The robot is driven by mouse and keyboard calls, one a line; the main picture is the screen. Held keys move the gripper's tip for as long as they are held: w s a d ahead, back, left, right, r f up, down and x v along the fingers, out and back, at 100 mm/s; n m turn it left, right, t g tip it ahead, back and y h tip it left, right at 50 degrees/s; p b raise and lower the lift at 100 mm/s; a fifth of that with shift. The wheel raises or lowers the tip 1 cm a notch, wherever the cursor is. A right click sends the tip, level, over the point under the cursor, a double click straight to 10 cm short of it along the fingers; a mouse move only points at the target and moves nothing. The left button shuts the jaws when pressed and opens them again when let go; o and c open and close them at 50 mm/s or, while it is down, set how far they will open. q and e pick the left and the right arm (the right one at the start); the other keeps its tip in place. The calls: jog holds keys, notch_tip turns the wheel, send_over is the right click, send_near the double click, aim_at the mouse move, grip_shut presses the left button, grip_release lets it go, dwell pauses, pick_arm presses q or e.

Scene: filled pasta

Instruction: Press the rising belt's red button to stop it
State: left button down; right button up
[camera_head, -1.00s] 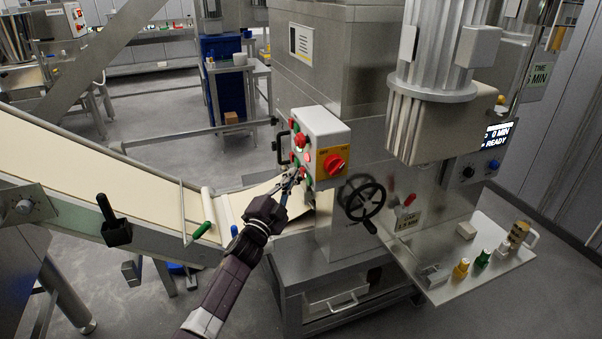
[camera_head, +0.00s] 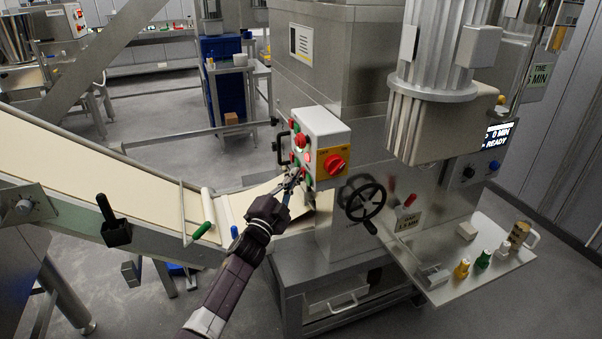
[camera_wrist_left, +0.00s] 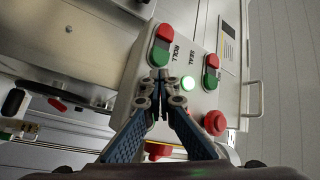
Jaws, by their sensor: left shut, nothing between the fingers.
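A white and grey control box (camera_head: 320,136) with red and green buttons is on the machine's side. In the left wrist view, its face (camera_wrist_left: 190,100) shows a red button (camera_wrist_left: 164,32) over a green one by "ROLL", and a red button (camera_wrist_left: 213,61) over a green one by "SEAL". A larger round red button (camera_wrist_left: 214,122) sits lower on it. I cannot read which button belongs to the belt. My left gripper (camera_head: 293,178) is shut and empty, its tips (camera_wrist_left: 160,76) close to the box face below the ROLL pair. Contact cannot be told. My right gripper is out of view.
The sloping belt (camera_head: 90,138) comes down from the left to the machine. A black handwheel (camera_head: 362,201) and a red rotary switch (camera_head: 334,164) are right of the gripper. A side shelf (camera_head: 470,268) holds small bottles and a jug.

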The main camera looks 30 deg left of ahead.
pick_arm(q)
jog(key=shift+s+a, duration=0.45)
jog(key=shift+s, duration=0.2)
jog(key=s+a+p, duration=0.1)
jog(key=s, duration=0.1)
jog(key=s+a, duration=0.1)
jog(key=a, duration=0.1)
jog(key=shift+s+a+p, duration=0.15)
jog(key=shift+s+p, duration=0.2)
jog(key=shift+p, duration=0.05)
dwell(0.5)
